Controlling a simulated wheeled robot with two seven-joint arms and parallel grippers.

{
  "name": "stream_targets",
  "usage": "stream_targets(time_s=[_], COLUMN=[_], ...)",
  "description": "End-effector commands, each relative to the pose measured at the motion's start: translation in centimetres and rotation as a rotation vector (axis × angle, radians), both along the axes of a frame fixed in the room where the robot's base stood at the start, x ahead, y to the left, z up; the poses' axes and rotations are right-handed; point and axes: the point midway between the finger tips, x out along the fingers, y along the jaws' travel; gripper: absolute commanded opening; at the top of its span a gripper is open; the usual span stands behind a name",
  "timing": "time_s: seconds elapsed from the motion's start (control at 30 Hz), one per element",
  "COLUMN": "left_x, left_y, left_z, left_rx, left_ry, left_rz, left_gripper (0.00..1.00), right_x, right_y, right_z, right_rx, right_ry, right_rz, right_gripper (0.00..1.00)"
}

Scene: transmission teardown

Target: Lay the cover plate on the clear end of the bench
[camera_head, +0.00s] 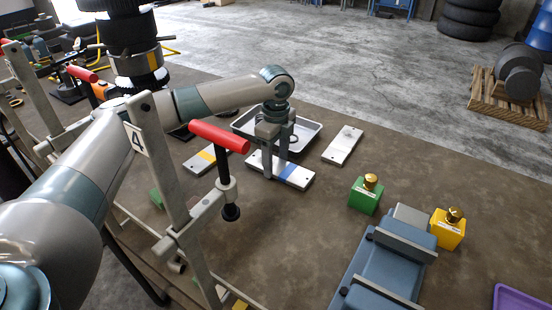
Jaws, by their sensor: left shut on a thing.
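A flat silver cover plate with a blue stripe (291,173) is near the middle of the head view. My left gripper (273,160) points down over it and is shut on it; the fingers hide the grasped part. I cannot tell whether the plate touches the bench or is just above it. Two similar plates lie on the brown bench (470,205): one with a yellow stripe (206,158) to the left, partly hidden, and a plain one with a small knob (343,147) to the right. My right gripper is not in view.
A white tray (308,128) stands right behind the gripper. A red-handled clamp (219,137) on a metal frame rises in front. Green (364,197) and yellow (447,233) blocks and a blue-grey vise (388,265) are at right. Bare bench lies right of the plain plate.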

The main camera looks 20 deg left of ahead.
Motion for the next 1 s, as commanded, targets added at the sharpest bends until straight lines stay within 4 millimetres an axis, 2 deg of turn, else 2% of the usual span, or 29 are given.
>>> stream_targets(time_s=[0.47,0.5,0.57,1.0], left_x=[0.07,0.03,0.03,0.05], left_y=[-0.03,-0.01,-0.01,-0.03], left_z=[-0.5,-0.67,-0.67,-0.33], left_rx=[0.0,0.0,0.0,0.0], left_ry=[-0.003,-0.001,-0.001,-0.002], left_rz=[0.0,0.0,0.0,-0.001], left_gripper=[0.12,0.62,0.73,0.73], right_x=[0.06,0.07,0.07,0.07], right_y=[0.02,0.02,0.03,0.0], right_z=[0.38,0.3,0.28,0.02], right_rx=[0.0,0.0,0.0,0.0], right_ry=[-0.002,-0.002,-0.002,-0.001], right_rz=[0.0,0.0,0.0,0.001], right_gripper=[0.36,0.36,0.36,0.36])
